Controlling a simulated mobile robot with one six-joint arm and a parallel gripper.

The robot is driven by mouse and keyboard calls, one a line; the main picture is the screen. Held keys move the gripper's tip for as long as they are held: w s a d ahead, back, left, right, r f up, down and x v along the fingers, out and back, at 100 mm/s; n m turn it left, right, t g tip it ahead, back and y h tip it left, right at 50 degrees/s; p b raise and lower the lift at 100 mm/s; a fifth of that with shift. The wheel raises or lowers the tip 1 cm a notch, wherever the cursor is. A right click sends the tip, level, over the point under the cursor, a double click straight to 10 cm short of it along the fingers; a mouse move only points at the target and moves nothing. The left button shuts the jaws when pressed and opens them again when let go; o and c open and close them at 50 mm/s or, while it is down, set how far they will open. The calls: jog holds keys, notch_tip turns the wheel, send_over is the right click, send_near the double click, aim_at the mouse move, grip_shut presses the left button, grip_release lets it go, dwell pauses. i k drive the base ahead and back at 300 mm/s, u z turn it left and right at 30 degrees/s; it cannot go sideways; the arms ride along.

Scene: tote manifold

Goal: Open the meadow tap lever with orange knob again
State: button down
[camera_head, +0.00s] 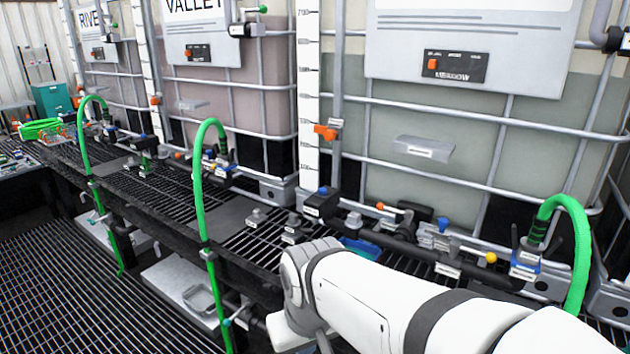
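The meadow tote (430,150) is the large caged tank at right, with a MEADOW label plate (455,66). At its foot runs a dark pipe (415,247) with valves. A short lever with an orange knob (380,206) sticks out to the left from a dark valve body (415,211) there. I cannot tell for sure whether the valve is open. A second lever with a yellow knob (491,257) sits further right on the pipe. My white arm crosses the lower right and bends downward in front of the pipe; my gripper itself is not visible.
Green hoses (571,225) loop at right, and others (203,190) hang over the rack's front edge. Small grey fittings (292,228) stand on the black grating, left of my arm. The valley tote (230,95) stands left. The lower floor grating (80,290) is clear.

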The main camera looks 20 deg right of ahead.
aim_at(408, 214)
jog(key=z, duration=0.3)
jog(key=i, duration=0.65)
jog(key=z, duration=0.35)
jog(key=k, duration=0.75)
jog(key=z, duration=0.2)
jog(key=i, duration=0.75)
